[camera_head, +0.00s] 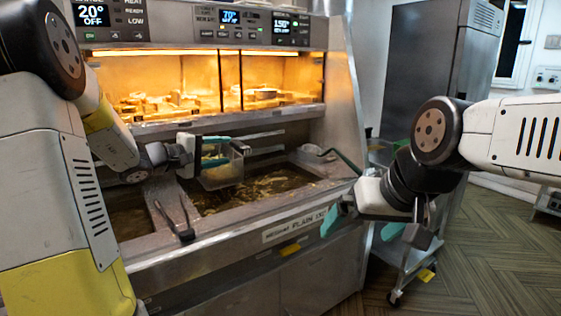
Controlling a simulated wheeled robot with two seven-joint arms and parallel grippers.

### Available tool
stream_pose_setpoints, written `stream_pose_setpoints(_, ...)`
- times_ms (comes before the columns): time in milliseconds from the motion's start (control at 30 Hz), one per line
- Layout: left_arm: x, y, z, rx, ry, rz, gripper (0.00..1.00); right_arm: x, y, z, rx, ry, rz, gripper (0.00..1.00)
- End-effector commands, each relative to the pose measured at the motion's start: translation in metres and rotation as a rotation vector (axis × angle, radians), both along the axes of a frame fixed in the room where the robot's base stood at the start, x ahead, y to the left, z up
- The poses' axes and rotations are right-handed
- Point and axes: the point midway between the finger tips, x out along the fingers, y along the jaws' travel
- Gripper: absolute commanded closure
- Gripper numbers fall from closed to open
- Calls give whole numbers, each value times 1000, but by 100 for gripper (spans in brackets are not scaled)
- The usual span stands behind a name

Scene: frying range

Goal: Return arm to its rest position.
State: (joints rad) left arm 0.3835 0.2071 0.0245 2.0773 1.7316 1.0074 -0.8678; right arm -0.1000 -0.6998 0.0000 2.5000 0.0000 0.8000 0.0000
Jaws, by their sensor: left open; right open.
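My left arm comes in from the left, and my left gripper (213,150) is over the fryer. Its teal fingers are open and overlap the small fry basket (224,174) in the picture; I cannot tell whether they touch it. The basket hangs at or just above the oil vat (270,187). My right gripper (360,226) is open and empty, pointing downward in front of the fryer's right front corner. Its two teal fingers stand well apart.
A heated cabinet (145,118) with lit food stands behind the vat. Tongs or a dark handle (182,232) lie at the front left of the fryer. A dark handle (345,160) rises at the right. A wheeled cart (408,262) stands right; the floor (490,250) beyond is clear.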

Motion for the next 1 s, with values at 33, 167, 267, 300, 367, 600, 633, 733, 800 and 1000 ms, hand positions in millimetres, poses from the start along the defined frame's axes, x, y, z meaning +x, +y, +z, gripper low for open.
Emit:
stream_pose_setpoints(33,-13,-14,5,30,7,-41,53,0,0,0,0,0,0,0)
stream_pose_setpoints(167,-54,-51,9,128,45,-159,53,0,0,0,0,0,0,0)
stream_pose_setpoints(267,-99,-78,8,244,82,-262,53,0,0,0,0,0,0,0)
stream_pose_setpoints(300,-121,-88,5,307,99,-307,53,0,0,0,0,0,0,0)
stream_pose_setpoints(367,-156,-99,0,412,123,-366,53,0,0,0,0,0,0,0)
stream_pose_setpoints(600,-267,-84,-29,874,163,-465,53,0,0,0,0,0,0,0)
stream_pose_setpoints(633,-276,-78,-32,929,160,-461,53,0,0,0,0,0,0,0)
stream_pose_setpoints(733,-298,-57,-37,1082,141,-437,53,0,0,0,0,0,0,0)
stream_pose_setpoints(800,-306,-45,-38,1161,125,-414,53,0,0,0,0,0,0,0)
stream_pose_setpoints(1000,-316,-28,-39,1267,100,-377,53,0,0,0,0,0,0,0)
